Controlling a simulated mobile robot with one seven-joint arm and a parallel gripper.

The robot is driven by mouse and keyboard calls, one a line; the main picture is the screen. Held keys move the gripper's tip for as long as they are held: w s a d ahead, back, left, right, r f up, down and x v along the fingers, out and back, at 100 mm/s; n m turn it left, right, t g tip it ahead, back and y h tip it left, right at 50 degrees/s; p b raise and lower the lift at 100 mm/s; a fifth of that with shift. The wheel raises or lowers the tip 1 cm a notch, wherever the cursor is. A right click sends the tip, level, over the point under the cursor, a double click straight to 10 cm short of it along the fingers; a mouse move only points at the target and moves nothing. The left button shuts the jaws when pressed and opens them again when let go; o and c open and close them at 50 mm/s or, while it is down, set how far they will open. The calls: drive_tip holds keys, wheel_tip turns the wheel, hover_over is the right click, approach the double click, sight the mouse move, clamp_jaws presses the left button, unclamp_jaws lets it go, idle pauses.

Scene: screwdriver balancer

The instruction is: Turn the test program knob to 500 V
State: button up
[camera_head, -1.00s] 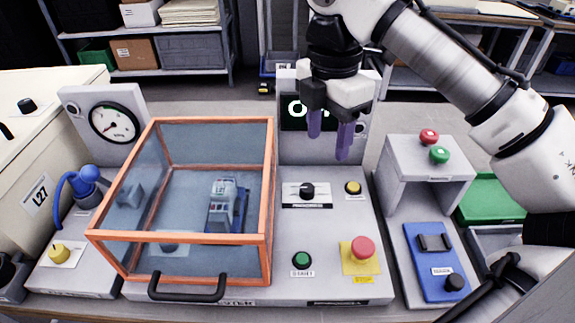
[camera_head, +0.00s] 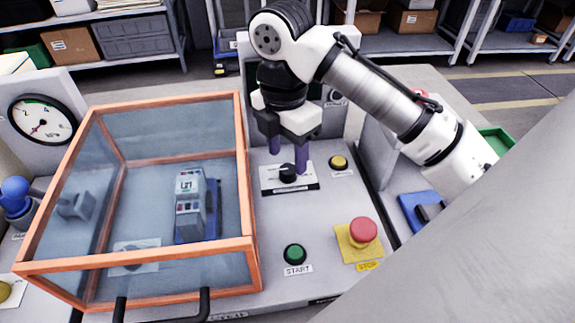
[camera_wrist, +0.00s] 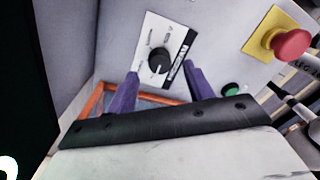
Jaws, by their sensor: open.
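The test program knob (camera_head: 288,172) is a black rotary knob on a white label plate (camera_head: 306,186) with a black strip, on the grey test panel. In the wrist view the knob (camera_wrist: 159,61) shows with a pale pointer mark; the label text is too small to read. My gripper (camera_head: 288,165), with two purple fingers, points down at the knob from above and behind. In the wrist view the fingers (camera_wrist: 160,82) are apart with nothing between their tips, and the knob lies just beyond them. I cannot tell whether either finger touches it.
An orange-framed clear box (camera_head: 250,200) with a grey device (camera_head: 190,205) inside stands left of the knob. A yellow button (camera_head: 339,162), a green start button (camera_head: 295,254) and a red stop button (camera_head: 363,230) are nearby. A display panel stands behind my gripper, mostly hidden.

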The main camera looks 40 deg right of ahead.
sight(288, 169)
drive_tip(key=shift+f, duration=1.75)
drive_tip(key=c, duration=1)
